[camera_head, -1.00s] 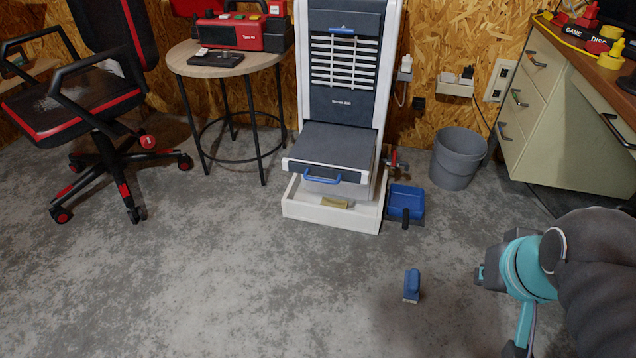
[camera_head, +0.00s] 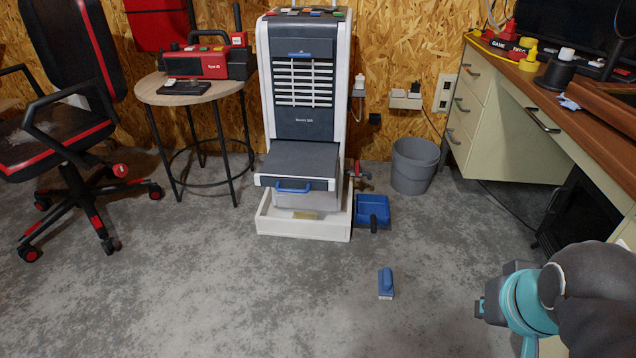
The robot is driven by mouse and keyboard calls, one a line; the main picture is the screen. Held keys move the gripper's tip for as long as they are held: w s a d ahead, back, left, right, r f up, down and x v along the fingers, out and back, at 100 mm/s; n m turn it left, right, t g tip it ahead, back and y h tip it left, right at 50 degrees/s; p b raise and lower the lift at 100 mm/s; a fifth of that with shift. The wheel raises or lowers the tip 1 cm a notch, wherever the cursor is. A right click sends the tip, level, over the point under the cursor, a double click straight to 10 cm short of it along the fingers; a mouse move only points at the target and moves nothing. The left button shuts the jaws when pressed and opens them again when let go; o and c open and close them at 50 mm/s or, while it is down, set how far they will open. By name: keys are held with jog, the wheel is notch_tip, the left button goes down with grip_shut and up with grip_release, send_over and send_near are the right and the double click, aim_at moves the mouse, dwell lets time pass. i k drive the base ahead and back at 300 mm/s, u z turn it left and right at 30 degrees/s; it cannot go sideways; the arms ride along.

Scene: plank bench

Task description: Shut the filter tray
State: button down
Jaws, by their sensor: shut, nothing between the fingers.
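The filter tray (camera_head: 294,186) looks like the grey-topped drawer with a blue handle (camera_head: 293,187) on its front. It sticks out from the lower part of a tall white and dark grey machine (camera_head: 307,122), so it stands open. A yellowish piece (camera_head: 305,215) lies below it in the white base (camera_head: 303,229). My gripper (camera_head: 481,307) is at the lower right of the head view, well to the right of the tray and nearer to me. It is shut and empty, apart from everything; its fingers show only in small part.
A blue brush-like object (camera_head: 386,283) lies on the floor between my gripper and the machine. A blue pan (camera_head: 372,210) and a grey bucket (camera_head: 414,166) stand right of the machine. A round table (camera_head: 180,91) and chair (camera_head: 60,131) are left.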

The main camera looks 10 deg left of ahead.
aim_at(289, 166)
jog(key=u, duration=0.15)
jog(key=i, duration=0.95)
jog(key=u, duration=0.75)
